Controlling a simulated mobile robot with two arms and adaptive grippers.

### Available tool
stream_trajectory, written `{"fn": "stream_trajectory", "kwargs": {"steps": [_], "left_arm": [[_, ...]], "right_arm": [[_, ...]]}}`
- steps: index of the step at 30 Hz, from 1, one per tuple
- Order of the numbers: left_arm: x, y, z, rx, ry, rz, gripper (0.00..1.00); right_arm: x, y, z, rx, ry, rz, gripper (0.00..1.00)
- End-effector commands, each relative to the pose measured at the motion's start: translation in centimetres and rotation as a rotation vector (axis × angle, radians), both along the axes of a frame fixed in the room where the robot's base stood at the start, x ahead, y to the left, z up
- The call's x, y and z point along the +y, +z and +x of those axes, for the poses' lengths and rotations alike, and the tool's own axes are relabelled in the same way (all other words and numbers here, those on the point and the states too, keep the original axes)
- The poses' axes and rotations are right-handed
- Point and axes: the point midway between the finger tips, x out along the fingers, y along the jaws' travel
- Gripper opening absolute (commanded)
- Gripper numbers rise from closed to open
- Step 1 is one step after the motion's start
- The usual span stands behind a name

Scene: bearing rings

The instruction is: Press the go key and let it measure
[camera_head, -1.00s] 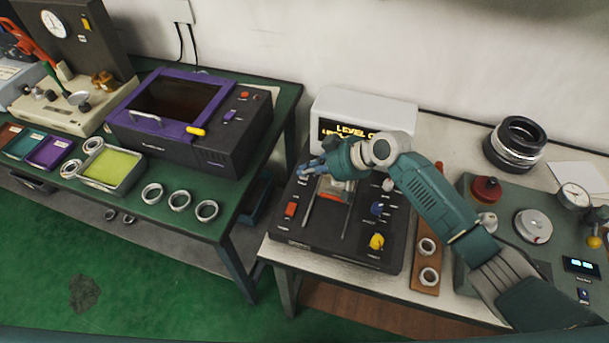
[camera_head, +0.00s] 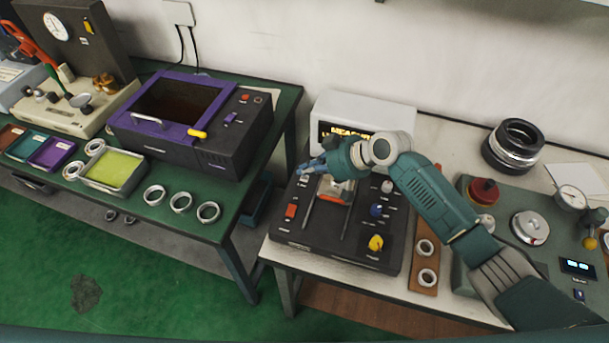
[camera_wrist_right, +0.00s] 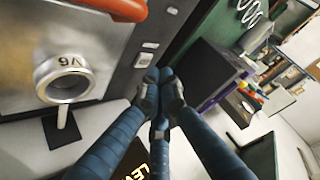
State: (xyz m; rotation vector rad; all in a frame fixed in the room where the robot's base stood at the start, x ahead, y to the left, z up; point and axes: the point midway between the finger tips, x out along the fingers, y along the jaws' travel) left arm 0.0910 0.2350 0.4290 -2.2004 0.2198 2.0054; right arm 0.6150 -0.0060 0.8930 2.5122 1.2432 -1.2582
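The measuring instrument is a black panel box (camera_head: 285,228) on the white bench, with a white display unit (camera_head: 345,105) behind it. The lit yellow text seems to begin "MEAS"; my arm hides the rest. My right gripper (camera_head: 304,168) is over the panel's far left corner, fingers together and empty. In the right wrist view its fingertips (camera_wrist_right: 158,76) are close to small pale keys (camera_wrist_right: 143,60). I cannot tell which is the go key or whether they touch it. A metal ring marked V6 (camera_wrist_right: 48,90) sits on the instrument. My left gripper is out of view.
Red (camera_head: 291,210), blue (camera_head: 376,209) and yellow (camera_head: 376,242) controls stand on the panel. A wooden strip with two rings (camera_head: 427,276) lies to its right. A purple-framed oven (camera_head: 165,137) and several rings stand on the green table at left.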

Motion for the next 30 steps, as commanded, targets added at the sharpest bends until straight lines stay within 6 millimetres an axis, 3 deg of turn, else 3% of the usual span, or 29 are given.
{"fn": "stream_trajectory", "kwargs": {"steps": [8,22,30], "left_arm": [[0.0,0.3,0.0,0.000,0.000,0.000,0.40],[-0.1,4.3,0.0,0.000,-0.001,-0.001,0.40],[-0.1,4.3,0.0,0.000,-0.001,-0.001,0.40]], "right_arm": [[0.0,0.4,0.0,-0.001,-0.001,0.000,0.00],[0.0,4.9,0.0,-0.001,-0.001,0.000,0.00],[0.0,5.0,0.0,0.000,-0.001,-0.001,0.00]]}}
